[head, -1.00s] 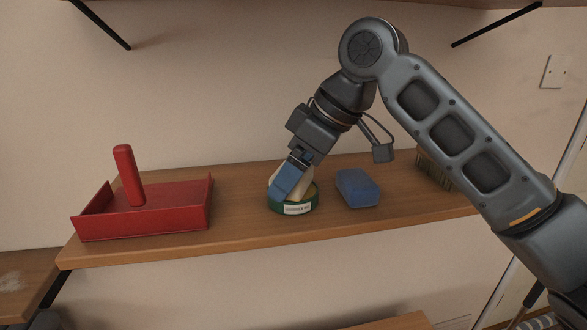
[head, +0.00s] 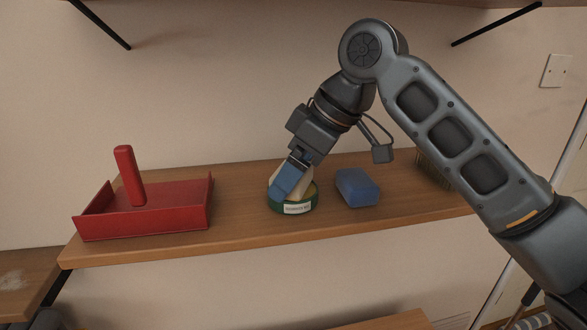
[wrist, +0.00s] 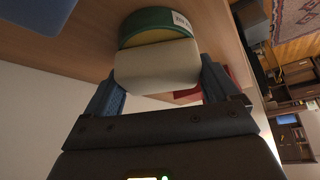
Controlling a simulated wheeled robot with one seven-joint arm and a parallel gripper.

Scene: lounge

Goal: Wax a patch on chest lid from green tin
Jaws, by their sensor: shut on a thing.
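The green tin (head: 292,207), round with a white label, stands on the wooden shelf (head: 240,228). It also shows in the wrist view (wrist: 150,22), with a yellowish inside. My gripper (head: 285,188), with blue fingers, points down at the tin. It is shut on a cream pad (wrist: 157,67), held between the fingers. The pad's far end is at the tin's opening; whether it touches the wax is hidden. A wooden surface with a pale, worn patch (head: 12,283) lies lower at the left edge; I cannot tell for sure that it is the chest lid.
A red tray with an upright red handle (head: 142,218) stands left on the shelf. A blue block (head: 358,187) lies just right of the tin. A bristled brush (head: 432,170) is partly hidden behind my arm. The shelf between tray and tin is clear.

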